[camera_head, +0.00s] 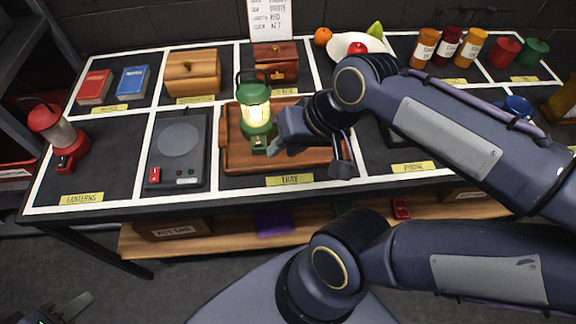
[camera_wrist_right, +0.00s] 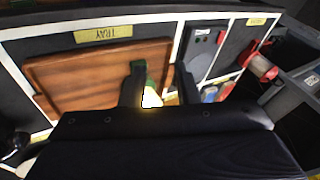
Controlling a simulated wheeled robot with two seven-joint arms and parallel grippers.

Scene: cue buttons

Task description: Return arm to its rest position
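My right gripper (camera_head: 308,160) is over the right part of the wooden tray (camera_head: 236,158), beside the green lantern (camera_head: 256,112). Its two fingers are apart, and I see nothing clamped between them. The lantern stands upright on the tray and its glass glows. In the right wrist view the fingers (camera_wrist_right: 160,85) are spread, with part of the lit lantern (camera_wrist_right: 151,97) showing between and beyond them. My left gripper (camera_head: 62,310) is partly cut off at the lower left corner, below and away from the table; its opening is unclear.
A red lantern (camera_head: 62,140) stands at the left, next to a dark device with a round plate (camera_head: 180,140). Books, wooden boxes (camera_head: 193,72), a fruit bowl (camera_head: 350,46) and several jars (camera_head: 447,45) line the back. A lower shelf (camera_head: 290,238) runs under the table.

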